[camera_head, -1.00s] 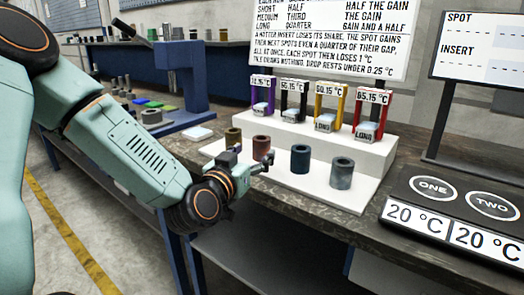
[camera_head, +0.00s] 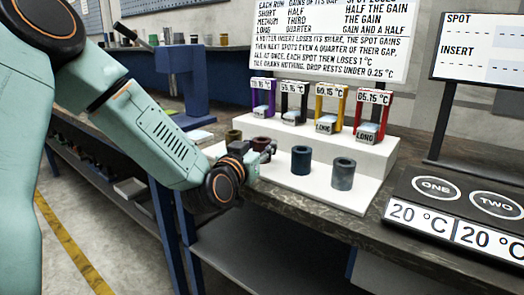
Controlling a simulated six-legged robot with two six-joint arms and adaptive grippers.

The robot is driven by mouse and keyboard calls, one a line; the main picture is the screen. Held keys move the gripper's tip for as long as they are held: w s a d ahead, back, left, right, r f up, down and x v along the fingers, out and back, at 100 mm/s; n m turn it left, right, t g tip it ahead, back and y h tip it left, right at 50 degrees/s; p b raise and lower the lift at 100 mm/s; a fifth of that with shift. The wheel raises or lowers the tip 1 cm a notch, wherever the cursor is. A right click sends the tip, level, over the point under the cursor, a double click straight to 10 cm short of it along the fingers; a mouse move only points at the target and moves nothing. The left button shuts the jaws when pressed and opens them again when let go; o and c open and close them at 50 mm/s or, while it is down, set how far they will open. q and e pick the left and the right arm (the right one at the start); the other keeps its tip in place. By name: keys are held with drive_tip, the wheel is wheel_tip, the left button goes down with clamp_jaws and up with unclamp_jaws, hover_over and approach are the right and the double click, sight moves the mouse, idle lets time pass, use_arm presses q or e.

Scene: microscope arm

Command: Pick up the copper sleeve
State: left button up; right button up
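The copper sleeve (camera_head: 262,143) is a short reddish-brown hollow cylinder on the white board (camera_head: 315,190), second from the left in a row of sleeves. My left gripper (camera_head: 262,154) reaches it from the front left and covers its lower part. A dark finger shows at the sleeve's right front. Whether the fingers touch it, and how far apart they are, is hidden. My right gripper is not in view.
An olive-brown sleeve (camera_head: 233,138) stands close on the left. A dark blue sleeve (camera_head: 301,160) and a grey sleeve (camera_head: 343,173) stand to the right. Behind is a white step (camera_head: 340,146) with several coloured frames. A panel (camera_head: 462,200) marked ONE and TWO lies right.

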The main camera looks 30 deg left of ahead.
sight(260, 141)
use_arm(q)
clamp_jaws()
wheel_tip(260, 141, up, 9)
drive_tip(key=p, duration=0.4)
drive_tip(key=shift+r, duration=0.55)
